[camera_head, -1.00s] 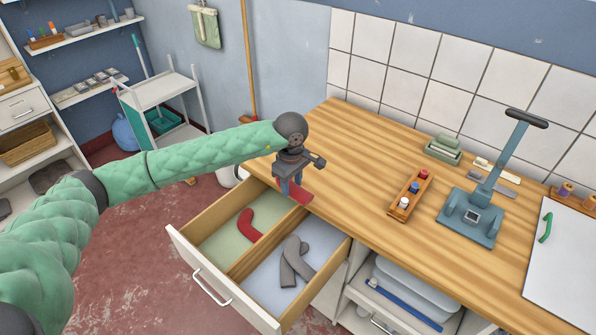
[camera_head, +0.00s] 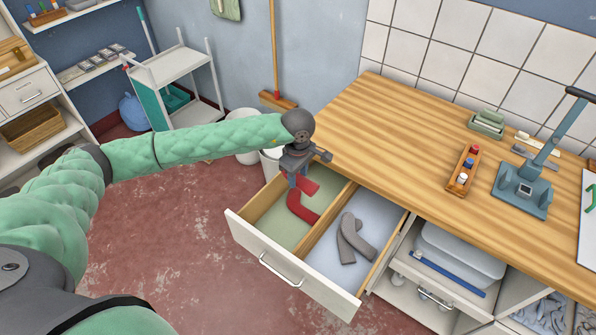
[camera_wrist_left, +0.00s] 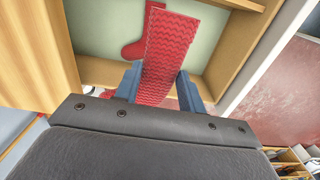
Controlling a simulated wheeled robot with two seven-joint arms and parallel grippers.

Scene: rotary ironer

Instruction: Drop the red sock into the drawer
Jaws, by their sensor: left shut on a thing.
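My left gripper (camera_head: 297,181) is shut on a red sock (camera_head: 309,186) and holds it over the left compartment of the open drawer (camera_head: 310,277). The held sock (camera_wrist_left: 172,55) also shows in the left wrist view, patterned and between the two blue fingers (camera_wrist_left: 160,90). Another red sock (camera_head: 303,209) lies in the left, green-lined compartment; in the wrist view it (camera_wrist_left: 136,48) is partly hidden behind the held sock. Grey socks (camera_head: 354,240) lie in the right, pale blue-lined compartment. I cannot tell whether the held sock touches anything below. My right gripper is not in view.
A wooden divider (camera_head: 325,218) splits the drawer. The wooden worktop (camera_head: 400,125) is right behind the drawer and carries a small rack (camera_head: 462,170) and a blue press-like device (camera_head: 525,188). A white bucket (camera_head: 271,160) stands behind my gripper. The red floor in front is clear.

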